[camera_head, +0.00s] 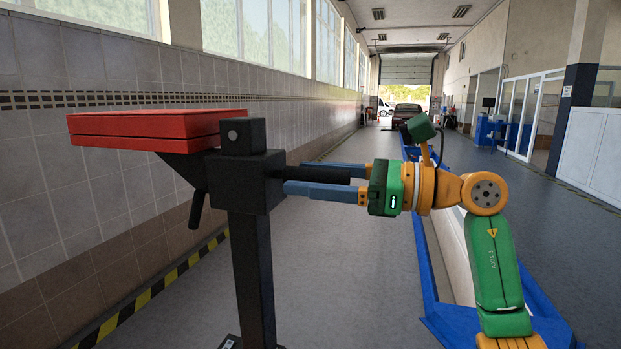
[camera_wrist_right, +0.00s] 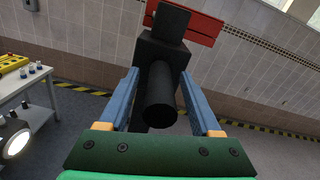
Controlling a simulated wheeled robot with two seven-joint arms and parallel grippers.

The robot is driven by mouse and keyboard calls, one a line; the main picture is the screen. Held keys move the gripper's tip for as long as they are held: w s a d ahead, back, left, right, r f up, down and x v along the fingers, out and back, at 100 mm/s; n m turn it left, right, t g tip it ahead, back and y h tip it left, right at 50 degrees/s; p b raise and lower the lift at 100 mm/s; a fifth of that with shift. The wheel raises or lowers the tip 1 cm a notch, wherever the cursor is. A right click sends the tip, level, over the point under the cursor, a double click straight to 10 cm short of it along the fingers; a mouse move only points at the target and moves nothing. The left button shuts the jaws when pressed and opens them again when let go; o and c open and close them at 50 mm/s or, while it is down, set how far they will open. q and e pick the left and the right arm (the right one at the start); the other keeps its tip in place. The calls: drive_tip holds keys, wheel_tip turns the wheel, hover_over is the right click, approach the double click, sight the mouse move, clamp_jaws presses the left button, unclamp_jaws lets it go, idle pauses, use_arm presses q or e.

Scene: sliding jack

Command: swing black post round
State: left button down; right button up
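A black upright post (camera_head: 251,275) carries a black square block (camera_head: 247,178) at its top, with a horizontal black round bar (camera_head: 320,174) sticking out to the right. In the right wrist view the bar's round end (camera_wrist_right: 160,118) points toward the camera. My right gripper (camera_head: 296,177) reaches in from the right, with its two blue fingers (camera_wrist_right: 159,74) on either side of the bar. Gaps show between both fingers and the bar, so the gripper is open around it. My left gripper is not in view.
A red flat slab (camera_head: 150,123) rests at the post's top, on its left side. A tiled wall (camera_head: 60,200) runs along the left. A blue-edged pit (camera_head: 428,270) lies to the right. In the wrist view a white table (camera_wrist_right: 25,95) stands at left. Grey floor between is clear.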

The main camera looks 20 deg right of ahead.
drive_tip(key=shift+s+d+f, duration=0.1)
drive_tip(key=shift+d+f, duration=0.05)
drive_tip(key=b+v, duration=0.2)
drive_tip(key=v, duration=0.4)
drive_tip(key=shift+s+d, duration=0.25)
drive_tip(key=shift+s, duration=0.05)
drive_tip(key=shift+w, duration=0.1)
